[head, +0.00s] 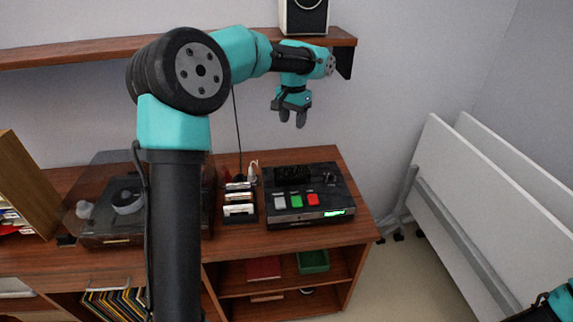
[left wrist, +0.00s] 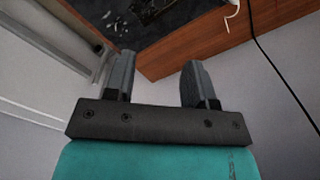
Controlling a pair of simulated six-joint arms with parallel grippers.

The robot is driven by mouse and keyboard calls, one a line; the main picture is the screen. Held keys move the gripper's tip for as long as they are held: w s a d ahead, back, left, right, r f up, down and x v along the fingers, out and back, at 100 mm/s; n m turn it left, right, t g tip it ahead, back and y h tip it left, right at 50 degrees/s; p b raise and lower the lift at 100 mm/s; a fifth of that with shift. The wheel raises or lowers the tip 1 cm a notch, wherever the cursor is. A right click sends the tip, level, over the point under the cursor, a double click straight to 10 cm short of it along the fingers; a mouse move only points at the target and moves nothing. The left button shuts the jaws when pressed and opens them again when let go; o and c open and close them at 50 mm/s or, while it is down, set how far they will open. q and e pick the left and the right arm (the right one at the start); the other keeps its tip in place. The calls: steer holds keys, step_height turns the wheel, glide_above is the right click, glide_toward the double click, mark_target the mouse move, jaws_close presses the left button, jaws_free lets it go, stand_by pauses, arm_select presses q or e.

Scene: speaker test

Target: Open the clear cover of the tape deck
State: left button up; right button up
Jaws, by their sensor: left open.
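The tape deck (head: 318,212) is a black box on the right end of the wooden cabinet, with grey, green and red buttons and a lit green display on its front. A dark patch (head: 293,174) lies at its upper left; I cannot make out the clear cover or its position. My left gripper (head: 291,120) hangs in the air above and behind the deck, open and empty, touching nothing. In the left wrist view its two fingers (left wrist: 158,78) stand apart, with part of the dark deck (left wrist: 150,12) at the top edge. My right gripper is out of view.
A turntable under a dark clear lid (head: 105,205) and a rack of cassettes (head: 239,205) stand left of the deck. A speaker (head: 304,16) sits on the wall shelf (head: 110,48) above. White panels (head: 480,190) lean at the right, beyond open floor.

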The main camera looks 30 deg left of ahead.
mark_target(292, 166)
arm_select(q)
step_height(292, 166, down, 18)
steer(key=shift+d+r, duration=0.1)
steer(key=shift+r, duration=0.15)
stand_by(0.6)
steer(key=shift+c, duration=0.5)
jaws_close()
